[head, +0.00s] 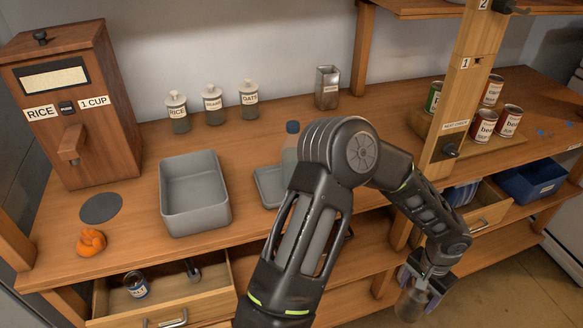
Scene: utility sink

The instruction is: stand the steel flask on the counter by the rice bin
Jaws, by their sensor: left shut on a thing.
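The rice bin (118,139) is a tall wooden dispenser labelled "RICE" and "1 CUP", standing at the left end of the wooden counter (130,228). My left arm crosses the middle of the view and bends down to the right. Its gripper (426,286) is low at the lower right, in front of the shelves and below counter height, far from the rice bin. It is shut on a dull metallic cylinder, which looks like the steel flask (410,305). The flask's lower end is near the bottom edge of the picture. My right gripper is not in view.
A dark round disc (101,208) lies before the bin, near an orange cloth (90,242). A grey tub (195,214), labelled jars (213,108) and a blue-capped bottle (291,128) stand on the counter. An open drawer (205,297) juts out below. Cans (508,121) stand at right.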

